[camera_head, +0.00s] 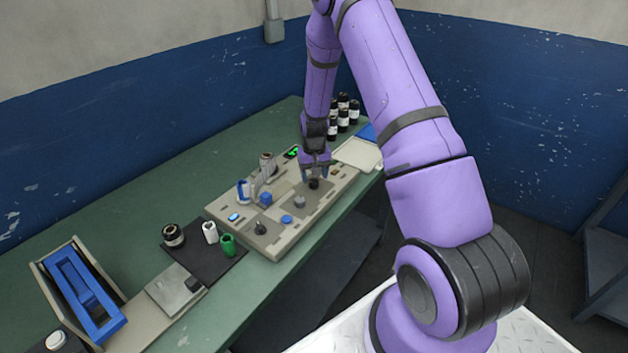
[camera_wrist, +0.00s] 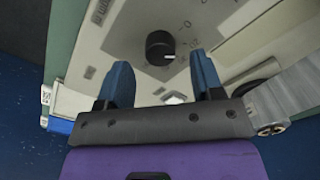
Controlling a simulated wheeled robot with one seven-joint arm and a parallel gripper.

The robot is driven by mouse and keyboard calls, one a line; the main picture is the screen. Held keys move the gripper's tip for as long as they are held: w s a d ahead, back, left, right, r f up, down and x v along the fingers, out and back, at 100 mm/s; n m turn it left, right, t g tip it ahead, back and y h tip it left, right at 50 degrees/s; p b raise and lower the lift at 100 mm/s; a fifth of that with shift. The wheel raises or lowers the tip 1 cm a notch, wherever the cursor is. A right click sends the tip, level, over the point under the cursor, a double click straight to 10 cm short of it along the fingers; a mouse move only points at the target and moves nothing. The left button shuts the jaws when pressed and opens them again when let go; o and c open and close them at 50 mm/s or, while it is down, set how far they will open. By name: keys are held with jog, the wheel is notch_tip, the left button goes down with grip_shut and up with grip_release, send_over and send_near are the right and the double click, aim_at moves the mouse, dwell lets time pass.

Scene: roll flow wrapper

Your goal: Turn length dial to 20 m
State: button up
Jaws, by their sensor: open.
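A round black dial (camera_wrist: 160,48) stands on the beige panel in the wrist view. A short white mark on it points to the lower right of that picture. Printed scale figures lie to its right, only partly readable. The dial also shows in the head view (camera_head: 314,184), just under my gripper (camera_head: 316,170). In the wrist view my gripper (camera_wrist: 160,62) is open, one blue finger on each side of and below the dial, with nothing between them. I cannot tell whether a finger touches the panel.
The beige wrapper machine (camera_head: 270,238) sits on the green bench (camera_head: 130,195). It also bears a second black knob (camera_head: 260,229), a blue button (camera_head: 286,219) and upright rolls. A dark mat (camera_head: 190,262) with small rolls lies to the left. Black-capped bottles (camera_head: 343,115) stand behind my arm.

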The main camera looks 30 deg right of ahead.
notch_tip(320, 180, up, 8)
jog(key=shift+f, duration=0.1)
dwell(0.6)
notch_tip(320, 180, up, 13)
jog(key=t, duration=0.1)
send_over(314, 181)
jog(key=s+a, duration=0.3)
jog(key=a, duration=0.1)
jog(key=s+a+r+n+t, duration=0.15)
jog(key=s+a+r, duration=0.35)
jog(key=s+r, duration=0.5)
jog(key=s+a+r+t, duration=0.1)
jog(key=s+a+r, duration=0.1)
jog(key=s, duration=0.5)
jog(key=s+a+r+n, duration=0.1)
jog(key=s+a+r, duration=0.1)
jog(key=s+r, duration=0.3)
jog(key=s+a+r+n+t, duration=0.1)
jog(key=s+r, duration=0.3)
jog(key=s, duration=0.5)
jog(key=shift+s+a+r+t, duration=0.25)
jog(key=shift+s+a+t, duration=0.1)
jog(key=shift+a, duration=0.35)
